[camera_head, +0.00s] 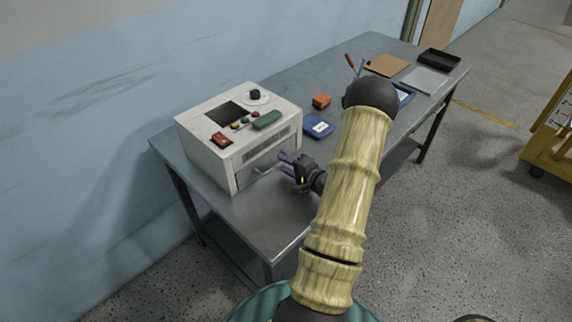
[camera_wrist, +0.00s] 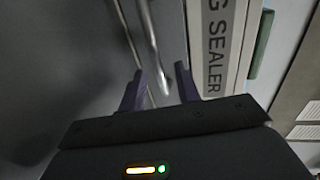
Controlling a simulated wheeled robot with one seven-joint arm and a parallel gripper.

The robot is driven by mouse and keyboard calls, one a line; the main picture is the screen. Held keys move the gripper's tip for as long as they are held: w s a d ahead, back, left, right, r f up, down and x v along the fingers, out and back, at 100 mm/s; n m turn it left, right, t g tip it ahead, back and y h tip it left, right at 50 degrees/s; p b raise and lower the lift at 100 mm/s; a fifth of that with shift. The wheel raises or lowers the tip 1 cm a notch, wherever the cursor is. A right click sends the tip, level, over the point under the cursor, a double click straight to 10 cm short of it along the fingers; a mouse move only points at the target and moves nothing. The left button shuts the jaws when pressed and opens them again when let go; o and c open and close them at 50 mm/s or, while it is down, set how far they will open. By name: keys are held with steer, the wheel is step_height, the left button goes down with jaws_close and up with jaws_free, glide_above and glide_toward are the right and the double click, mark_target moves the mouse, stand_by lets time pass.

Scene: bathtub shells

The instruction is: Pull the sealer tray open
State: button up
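The sealer (camera_head: 235,125) is a white box with a dark panel and several knobs and buttons on top, standing on the metal table. In the wrist view its label strip (camera_wrist: 218,40) reads "G SEALER". A thin metal bar (camera_wrist: 152,48), seemingly the tray's handle, runs along the sealer's lower front; it also shows in the head view (camera_head: 263,171). The tray itself looks shut, though its front is partly hidden. My gripper (camera_head: 284,163) is at the sealer's front. In the wrist view my gripper (camera_wrist: 160,76) has its purple fingers apart, with the bar's end between them. Contact cannot be told.
The grey metal table (camera_head: 262,215) has a clear front corner. A blue item (camera_head: 319,127) and an orange block (camera_head: 321,101) lie right of the sealer. A brown board (camera_head: 387,65) and black tray (camera_head: 438,60) are at the far end. A yellow cart (camera_head: 552,145) stands right.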

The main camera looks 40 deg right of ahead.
steer(key=shift+w, duration=0.2)
steer(key=shift+c, duration=0.4)
jaws_close()
